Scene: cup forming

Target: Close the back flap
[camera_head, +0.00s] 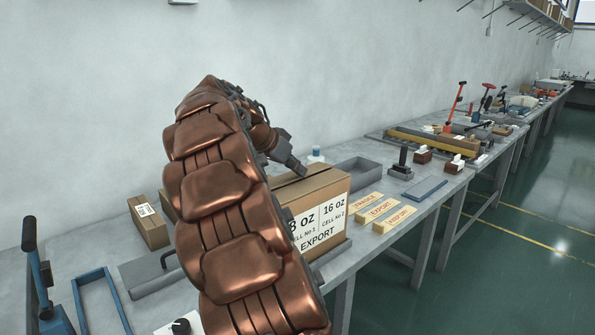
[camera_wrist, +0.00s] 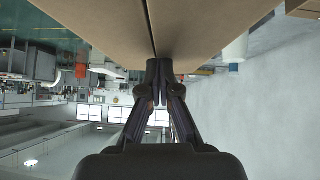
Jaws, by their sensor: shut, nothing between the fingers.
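The cardboard box (camera_head: 318,213) stands on the bench, with "8 oz", "16 oz" and "EXPORT" on its front. My copper-coloured arm hides its left part. Its top looks nearly flat, with a dark slit along it. In the wrist view two cardboard panels (camera_wrist: 205,25) fill the top of the picture, with a narrow dark gap between them. I cannot tell for sure which is the back flap. My gripper (camera_head: 301,171) is shut and empty at the top of the box. In the wrist view its fingertips (camera_wrist: 159,68) are together at the gap; contact is unclear.
A grey tray (camera_head: 358,171) lies behind the box to the right. Wooden label blocks (camera_head: 376,210) lie right of it, with a dark stamp-like tool (camera_head: 402,163) beyond. A smaller carton (camera_head: 148,222) and a blue frame (camera_head: 101,300) are at left. The wall runs behind the bench.

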